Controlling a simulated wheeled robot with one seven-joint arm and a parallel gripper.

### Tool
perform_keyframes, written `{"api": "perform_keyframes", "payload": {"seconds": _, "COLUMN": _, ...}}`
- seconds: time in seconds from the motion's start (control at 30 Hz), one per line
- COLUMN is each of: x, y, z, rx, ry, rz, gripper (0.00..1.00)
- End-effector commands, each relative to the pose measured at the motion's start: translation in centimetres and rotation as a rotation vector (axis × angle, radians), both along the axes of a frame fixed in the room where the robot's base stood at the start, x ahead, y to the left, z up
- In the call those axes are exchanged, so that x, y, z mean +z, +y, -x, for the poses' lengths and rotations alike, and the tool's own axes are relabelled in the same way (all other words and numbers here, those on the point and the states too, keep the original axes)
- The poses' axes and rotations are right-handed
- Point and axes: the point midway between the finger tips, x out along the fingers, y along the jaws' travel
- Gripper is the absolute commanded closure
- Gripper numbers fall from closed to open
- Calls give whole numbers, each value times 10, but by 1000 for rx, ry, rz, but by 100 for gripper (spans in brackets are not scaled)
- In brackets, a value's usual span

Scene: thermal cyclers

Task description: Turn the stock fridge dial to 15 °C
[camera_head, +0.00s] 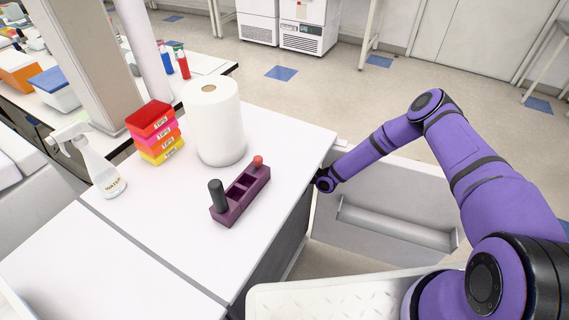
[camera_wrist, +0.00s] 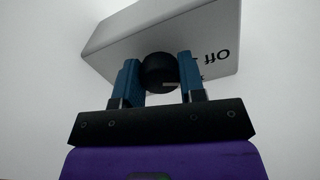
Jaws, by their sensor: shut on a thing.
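The dial (camera_wrist: 160,72) is a round black knob on a pale grey box (camera_wrist: 112,38) in the wrist view. Printed text on the box reads "Off" upside down, to the right of the dial. My gripper (camera_wrist: 160,78) has blue fingers, one on each side of the dial, shut on it. A small light mark shows on the lower part of the dial. I cannot make out a temperature scale or the dial's setting. In the head view my arm reaches past the bench's right edge, and the gripper and dial are hidden there.
An open white door or drawer with a shelf (camera_head: 395,228) stands right of the white bench (camera_head: 150,245). On the bench are a purple rack (camera_head: 240,196), a paper roll (camera_head: 214,125), stacked tip boxes (camera_head: 155,132) and a spray bottle (camera_head: 100,168).

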Motion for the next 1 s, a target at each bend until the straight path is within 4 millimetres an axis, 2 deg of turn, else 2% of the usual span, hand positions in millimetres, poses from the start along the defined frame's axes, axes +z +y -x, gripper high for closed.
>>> {"api": "perform_keyframes", "payload": {"seconds": 0.37, "x": 0, "y": 0, "z": 0, "rx": 0, "ry": 99, "rz": -64, "gripper": 86}}
{"api": "perform_keyframes", "payload": {"seconds": 1.0, "x": 0, "y": 0, "z": 1, "rx": 0, "ry": 519, "rz": -341, "gripper": 86}}
